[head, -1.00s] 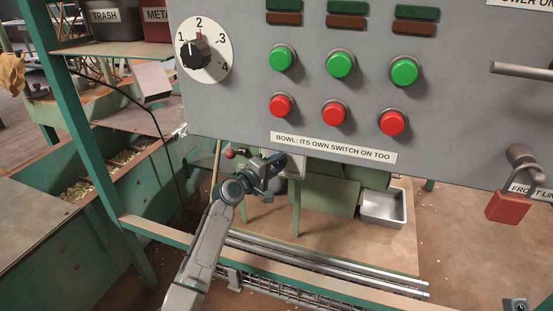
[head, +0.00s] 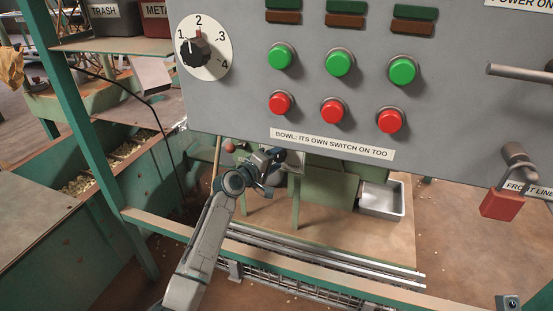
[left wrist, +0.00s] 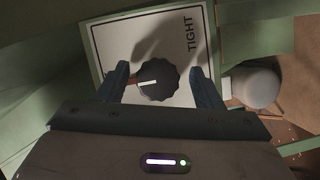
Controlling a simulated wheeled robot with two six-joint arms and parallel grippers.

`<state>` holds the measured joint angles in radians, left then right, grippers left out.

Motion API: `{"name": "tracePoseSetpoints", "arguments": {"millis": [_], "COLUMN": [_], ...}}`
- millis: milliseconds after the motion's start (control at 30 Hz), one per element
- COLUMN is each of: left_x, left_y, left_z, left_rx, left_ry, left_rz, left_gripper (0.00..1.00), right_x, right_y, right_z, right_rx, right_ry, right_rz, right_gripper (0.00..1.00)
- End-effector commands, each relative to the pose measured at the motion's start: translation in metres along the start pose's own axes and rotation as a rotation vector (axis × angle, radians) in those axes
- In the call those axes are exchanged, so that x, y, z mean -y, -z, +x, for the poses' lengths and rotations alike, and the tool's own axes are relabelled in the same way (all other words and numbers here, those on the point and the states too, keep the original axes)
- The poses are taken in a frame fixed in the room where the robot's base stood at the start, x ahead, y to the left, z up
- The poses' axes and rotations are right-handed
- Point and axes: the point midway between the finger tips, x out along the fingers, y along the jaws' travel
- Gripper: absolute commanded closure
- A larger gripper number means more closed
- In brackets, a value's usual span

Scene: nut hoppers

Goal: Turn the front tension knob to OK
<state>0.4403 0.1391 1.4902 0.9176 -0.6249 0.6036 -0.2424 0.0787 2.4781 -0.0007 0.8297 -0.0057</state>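The black ribbed tension knob (left wrist: 158,80) with a white pointer line shows in the left wrist view. It sits on a white plate (left wrist: 120,40) with a dark border. The word TIGHT is readable on the plate's right side; I cannot make out an OK mark. A short red mark shows at the knob's left, partly hidden by a finger. My left gripper (left wrist: 158,72) is open, its two fingers on either side of the knob, with gaps visible. In the head view my left gripper (head: 272,163) is below the grey panel; the knob is not distinguishable there. My right gripper is not in view.
The grey control panel (head: 240,110) hangs above my left arm, with a numbered dial (head: 197,52), green and red buttons and a red padlock (head: 502,203). A green rail (head: 300,270) crosses below. A metal tray (head: 382,200) stands to the right. A pale rounded part (left wrist: 255,85) is beside the plate.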

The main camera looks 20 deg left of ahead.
Motion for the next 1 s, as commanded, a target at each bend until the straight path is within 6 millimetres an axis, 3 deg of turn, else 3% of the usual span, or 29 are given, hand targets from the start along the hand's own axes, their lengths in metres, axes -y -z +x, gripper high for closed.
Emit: {"name": "tracePoseSetpoints", "arguments": {"millis": [333, 700, 1000], "left_x": [-0.002, -0.002, -0.001], "left_y": [0.001, 0.001, 0.000], "left_z": [-0.010, -0.081, -0.108], "left_rx": [-0.002, -0.001, 0.000], "left_ry": [-0.001, 0.001, -0.001], "left_rz": [0.002, 0.003, 0.000], "left_gripper": [0.40, 0.40, 0.40], "right_x": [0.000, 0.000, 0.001], "right_y": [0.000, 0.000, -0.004], "right_z": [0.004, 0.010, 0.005], "right_rx": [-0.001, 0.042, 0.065], "right_ry": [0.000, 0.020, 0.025], "right_rz": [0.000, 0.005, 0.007], "right_gripper": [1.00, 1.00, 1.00]}}
